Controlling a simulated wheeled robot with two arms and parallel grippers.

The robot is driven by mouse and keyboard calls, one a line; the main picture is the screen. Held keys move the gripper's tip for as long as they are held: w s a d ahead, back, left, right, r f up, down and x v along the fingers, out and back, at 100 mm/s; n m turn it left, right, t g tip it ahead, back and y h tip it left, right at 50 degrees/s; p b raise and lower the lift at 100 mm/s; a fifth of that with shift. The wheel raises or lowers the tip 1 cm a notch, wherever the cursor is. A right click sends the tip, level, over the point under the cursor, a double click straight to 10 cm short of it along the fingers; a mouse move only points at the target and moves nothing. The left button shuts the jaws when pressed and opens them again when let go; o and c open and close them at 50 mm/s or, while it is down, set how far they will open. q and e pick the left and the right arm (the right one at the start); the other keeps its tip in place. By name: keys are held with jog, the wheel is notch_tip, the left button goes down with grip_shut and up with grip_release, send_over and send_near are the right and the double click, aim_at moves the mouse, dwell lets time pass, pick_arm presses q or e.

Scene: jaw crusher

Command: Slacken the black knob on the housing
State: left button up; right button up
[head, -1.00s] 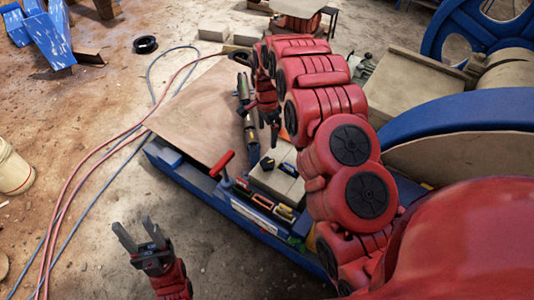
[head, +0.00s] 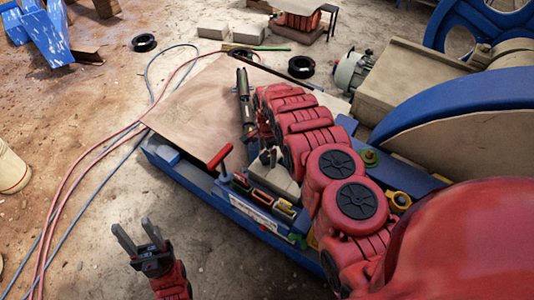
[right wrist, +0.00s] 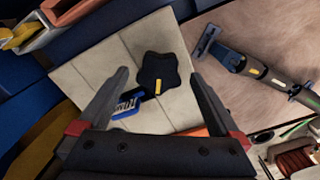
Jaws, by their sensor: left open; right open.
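The black knob (right wrist: 158,66) is a lobed disc with a yellow mark, on the pale housing (right wrist: 82,75). The housing also shows in the head view (head: 284,184), where my right arm and gripper largely cover the knob. My right gripper (right wrist: 160,78) is open and points down at the housing. In the right wrist view its fingers lie on either side of the knob; I cannot tell whether they touch it or how far above they are. My left gripper (head: 133,228) is open and empty over the floor at the lower left.
A red T-handle (head: 219,157) stands at the near left of the blue frame (head: 230,212). A grey-black tool (head: 243,95) lies on the brown board (head: 195,115). Hoses cross the floor at left.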

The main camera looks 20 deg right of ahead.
jog(key=shift+f, duration=0.25)
jog(key=c, duration=1.4)
